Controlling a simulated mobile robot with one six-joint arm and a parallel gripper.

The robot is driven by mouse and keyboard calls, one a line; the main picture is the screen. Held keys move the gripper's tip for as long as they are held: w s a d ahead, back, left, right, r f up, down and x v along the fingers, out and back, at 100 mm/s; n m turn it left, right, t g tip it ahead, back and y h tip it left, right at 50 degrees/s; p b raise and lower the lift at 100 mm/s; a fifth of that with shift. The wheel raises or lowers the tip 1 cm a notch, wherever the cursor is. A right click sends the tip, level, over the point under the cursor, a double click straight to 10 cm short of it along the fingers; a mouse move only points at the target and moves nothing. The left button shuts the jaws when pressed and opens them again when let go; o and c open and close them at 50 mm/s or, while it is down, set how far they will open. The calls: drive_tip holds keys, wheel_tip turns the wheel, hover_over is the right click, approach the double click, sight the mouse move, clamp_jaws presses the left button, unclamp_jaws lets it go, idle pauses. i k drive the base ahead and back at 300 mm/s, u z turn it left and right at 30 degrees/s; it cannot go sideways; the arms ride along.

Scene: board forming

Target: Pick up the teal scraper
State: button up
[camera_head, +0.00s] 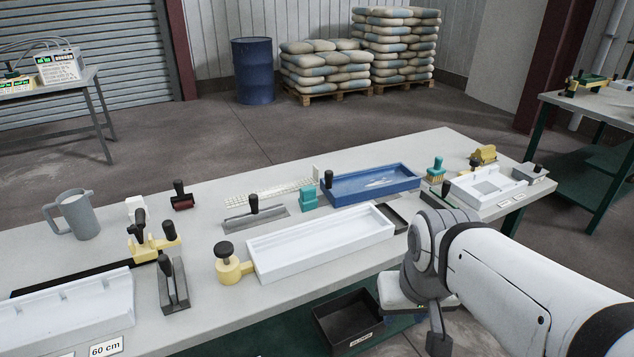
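A small teal block-shaped tool (308,200), which looks like the teal scraper, stands on the long grey table. It is just left of the blue tray (345,194) and behind the long white tray (320,246). A black handle rises close to its right side, and I cannot tell which thing that handle belongs to. A second teal tool with tan bristles (436,168), like a brush, stands to the right of the blue tray. My white arm comes in from the lower right, well to the right of the teal block.
A grey trowel (254,217), a yellow pot with a black knob (230,263), a black-handled roller (182,197) and a grey jug (75,215) stand on the table. A white mould (487,189) is at right. A black bin (348,318) is below the front edge.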

sight(308, 201)
drive_tip(key=u, duration=0.15)
drive_tip(key=i, duration=0.9)
drive_tip(key=z, duration=0.05)
